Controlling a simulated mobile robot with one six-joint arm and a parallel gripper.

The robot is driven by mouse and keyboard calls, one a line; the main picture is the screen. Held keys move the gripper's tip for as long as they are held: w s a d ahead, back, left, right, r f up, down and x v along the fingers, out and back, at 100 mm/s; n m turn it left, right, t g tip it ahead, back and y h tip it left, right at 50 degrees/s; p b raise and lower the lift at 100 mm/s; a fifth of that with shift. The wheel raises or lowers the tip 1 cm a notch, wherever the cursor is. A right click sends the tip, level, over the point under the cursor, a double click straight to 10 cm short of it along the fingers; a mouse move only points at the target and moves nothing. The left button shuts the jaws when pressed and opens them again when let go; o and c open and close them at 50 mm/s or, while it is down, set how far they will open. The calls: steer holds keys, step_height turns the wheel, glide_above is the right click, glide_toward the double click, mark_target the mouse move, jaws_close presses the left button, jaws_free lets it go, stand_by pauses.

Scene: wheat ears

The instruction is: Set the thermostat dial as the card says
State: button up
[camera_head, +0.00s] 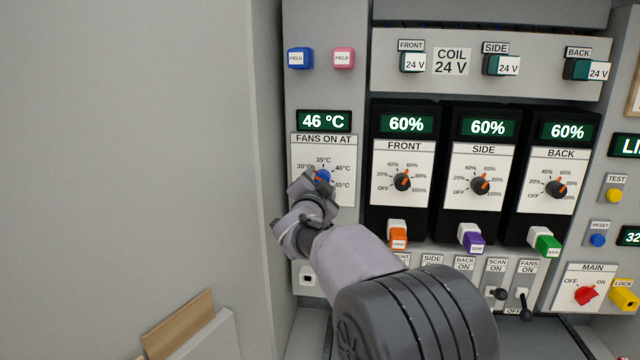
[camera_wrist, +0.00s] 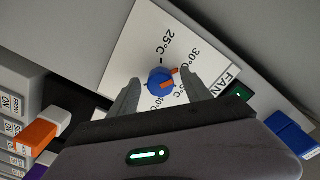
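The thermostat dial (camera_head: 323,176) is a blue knob with an orange pointer on the white FANS ON AT plate (camera_head: 341,150). The plate has marks from about 25 to 45 °C, and the display above it (camera_head: 323,121) reads 46 °C. In the head view my gripper (camera_head: 317,182) covers part of the dial and scale. In the wrist view the dial (camera_wrist: 159,83) sits between the fingertips of my gripper (camera_wrist: 162,80), which are apart with gaps beside the knob. The pointer's exact reading is hard to tell. I see no readable instruction card.
Three dimmer panels with dials, including FRONT (camera_head: 403,182), stand to the right, each display at 60%. Orange (camera_head: 398,240), purple (camera_head: 473,242) and green (camera_head: 546,244) plugs stick out below them. Blue (camera_head: 300,58) and pink (camera_head: 344,58) FIELD plugs sit above. A plain wall is left.

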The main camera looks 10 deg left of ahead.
steer(key=s+p, duration=0.1)
steer(key=s, duration=1.6)
steer(key=shift+s+a, duration=0.25)
steer(key=s+d+n+g+y, duration=0.4)
steer(key=s+d+g, duration=0.1)
steer(key=s+d, duration=0.4)
steer(key=s+d+f+g, duration=0.2)
steer(key=s+d+f, duration=0.1)
steer(key=s, duration=0.5)
steer(key=s+d+f+g+h, duration=0.1)
steer(key=s+d+f+g, duration=0.1)
steer(key=s+f, duration=0.4)
steer(key=s+d+f+n+g, duration=0.1)
steer(key=s+d+f+g, duration=0.2)
steer(key=s, duration=0.7)
steer(key=shift+s+d+f, duration=0.2)
steer(key=shift+d+f, duration=0.5)
steer(key=shift+d, duration=0.3)
